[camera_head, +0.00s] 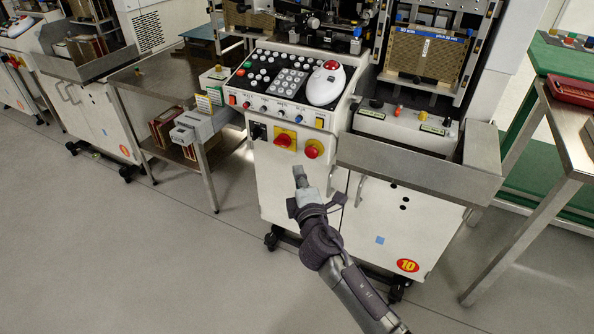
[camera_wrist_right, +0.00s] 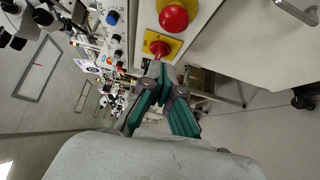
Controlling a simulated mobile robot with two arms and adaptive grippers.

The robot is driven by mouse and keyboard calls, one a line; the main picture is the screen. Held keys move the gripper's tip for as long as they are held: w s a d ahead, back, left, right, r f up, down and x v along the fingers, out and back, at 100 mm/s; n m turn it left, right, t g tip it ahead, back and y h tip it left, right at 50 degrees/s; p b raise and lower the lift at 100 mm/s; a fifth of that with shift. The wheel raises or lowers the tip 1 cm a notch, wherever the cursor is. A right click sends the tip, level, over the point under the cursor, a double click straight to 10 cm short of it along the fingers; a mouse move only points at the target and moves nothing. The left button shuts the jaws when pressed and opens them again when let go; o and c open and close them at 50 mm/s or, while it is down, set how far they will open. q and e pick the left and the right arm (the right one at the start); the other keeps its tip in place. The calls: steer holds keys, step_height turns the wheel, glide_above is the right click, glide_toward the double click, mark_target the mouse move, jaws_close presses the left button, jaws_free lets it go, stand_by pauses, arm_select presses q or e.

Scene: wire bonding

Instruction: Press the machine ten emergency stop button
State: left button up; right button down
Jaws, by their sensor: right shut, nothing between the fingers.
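The machine ten front panel (camera_head: 280,180) is white and carries a round "10" badge (camera_head: 408,265) low on its right door. A round red emergency stop button (camera_head: 313,149) on a yellow base sits on its upper front. It shows large at the top of the right wrist view (camera_wrist_right: 174,17). A red rotary switch (camera_head: 284,140) on a yellow plate is just left of it; the wrist view shows it too (camera_wrist_right: 159,47). My right gripper (camera_head: 298,170) is shut and empty, in front of the panel, appearing below the button and switch. Its green fingers (camera_wrist_right: 160,74) appear apart from the button. My left gripper is out of view.
A sloped control console (camera_head: 290,85) with buttons and a white mouse-like device (camera_head: 326,84) is above the panel. A metal tray ledge (camera_head: 415,165) juts out at right. A steel side table (camera_head: 160,80) stands at left. The grey floor in front is clear.

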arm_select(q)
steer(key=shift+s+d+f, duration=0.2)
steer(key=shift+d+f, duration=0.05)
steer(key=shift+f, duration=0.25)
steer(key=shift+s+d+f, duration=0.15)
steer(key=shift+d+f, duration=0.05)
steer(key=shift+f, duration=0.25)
arm_select(e)
steer(key=s+d, duration=0.1)
steer(key=s, duration=0.7)
steer(key=shift+d+f, duration=0.2)
steer(key=shift+d, duration=0.1)
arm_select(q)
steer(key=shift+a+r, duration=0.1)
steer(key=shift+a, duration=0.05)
